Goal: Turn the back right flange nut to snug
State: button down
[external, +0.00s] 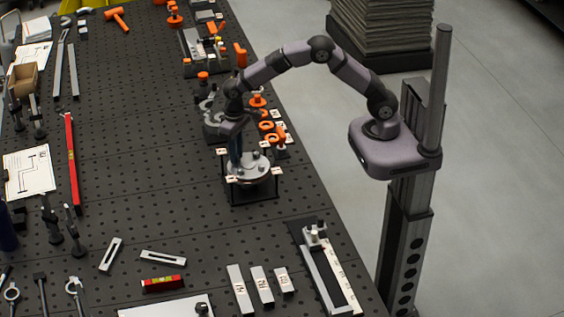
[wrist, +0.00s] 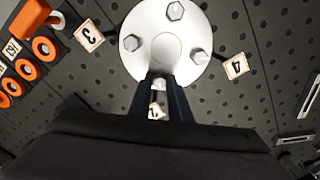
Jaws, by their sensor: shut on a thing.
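The round pale flange (external: 262,173) sits on a dark stand on the bench. In the wrist view the flange (wrist: 152,22) carries hex nuts around a central raised disc. Three nuts stand clear: one at top (wrist: 175,11), one at left (wrist: 132,42) and one at right (wrist: 200,57). My gripper (wrist: 162,85) points down at the near rim, its jaws shut on a fourth flange nut (wrist: 158,84), close to number tag 2 (wrist: 156,110). The fingers partly hide this nut. In the external view my gripper (external: 235,162) is over the flange's left side.
Number tag 3 (wrist: 88,35) and number tag 4 (wrist: 236,65) flank the flange. Orange rings (wrist: 25,68) and an orange-handled tool (external: 281,137) lie close behind it. A rail fixture (external: 330,270) and metal blocks (external: 262,285) are nearer the front.

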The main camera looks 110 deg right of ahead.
jog(key=shift+w+m, duration=0.1)
jog(key=shift+m, duration=1)
jog(key=c, duration=1.6)
grip_release()
jog(key=shift+c, duration=0.2)
jog(key=shift+r, duration=0.1)
jog(key=shift+r+b, duration=1.2)
jog(key=shift+r, duration=2.45)
jog(key=shift+a, duration=0.1)
